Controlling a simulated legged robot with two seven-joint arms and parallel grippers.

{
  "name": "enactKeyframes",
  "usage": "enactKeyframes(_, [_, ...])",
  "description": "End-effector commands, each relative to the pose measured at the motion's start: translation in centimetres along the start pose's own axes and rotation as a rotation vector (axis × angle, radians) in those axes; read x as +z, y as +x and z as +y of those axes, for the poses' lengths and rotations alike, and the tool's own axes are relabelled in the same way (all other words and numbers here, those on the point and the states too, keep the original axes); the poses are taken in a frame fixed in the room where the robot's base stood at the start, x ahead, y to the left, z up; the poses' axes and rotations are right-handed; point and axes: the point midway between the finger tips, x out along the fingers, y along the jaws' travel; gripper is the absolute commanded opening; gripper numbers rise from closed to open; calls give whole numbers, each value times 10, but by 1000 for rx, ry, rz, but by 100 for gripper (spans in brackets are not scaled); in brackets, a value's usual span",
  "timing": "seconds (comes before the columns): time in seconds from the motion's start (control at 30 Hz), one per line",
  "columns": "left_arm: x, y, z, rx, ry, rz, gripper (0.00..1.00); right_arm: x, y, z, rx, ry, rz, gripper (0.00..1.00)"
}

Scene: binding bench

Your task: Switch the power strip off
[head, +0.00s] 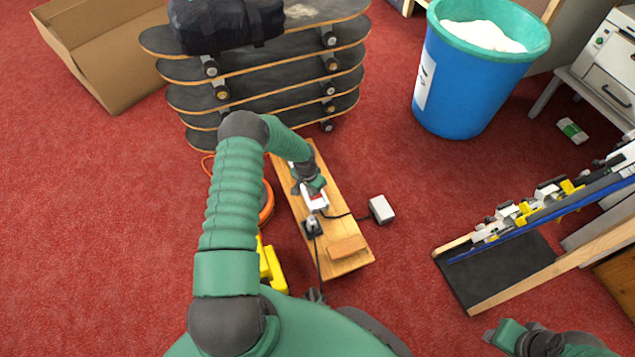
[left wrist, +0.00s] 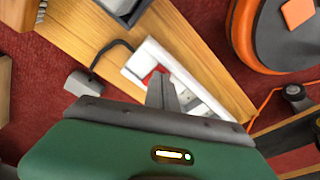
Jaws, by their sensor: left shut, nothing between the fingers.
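The power strip (head: 309,201) is white and lies on a wooden board on the floor. In the left wrist view the power strip (left wrist: 141,58) shows a red switch (left wrist: 154,74) near one end and sockets beyond my fingers. My left gripper (head: 313,188) is over the strip. In the left wrist view its fingers (left wrist: 162,92) are together, empty, and close beside the red switch, hiding part of the strip. I cannot tell whether they touch it. My right gripper (head: 505,335) is at the bottom right, far from the strip, and its fingers are unclear.
The board (head: 335,215) also bears a small wooden block (head: 347,247) and a dark plug (head: 312,227). A pale adapter (head: 381,209) on a black cable sits to the right. Stacked skateboards (head: 270,75), an orange reel (head: 266,205) and a blue bin (head: 467,85) stand around.

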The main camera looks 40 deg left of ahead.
Motion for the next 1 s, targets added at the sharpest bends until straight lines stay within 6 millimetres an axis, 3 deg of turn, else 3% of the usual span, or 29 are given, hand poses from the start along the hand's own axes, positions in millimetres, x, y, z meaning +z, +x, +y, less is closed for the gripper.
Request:
enactKeyframes(0.23, [-1,-2,0,0,0,0,0,-1,-2,0,0,0,0,36])
enactKeyframes(1.0, [-10,-70,0,0,0,0,0,-15,-62,0,0,0,0,36])
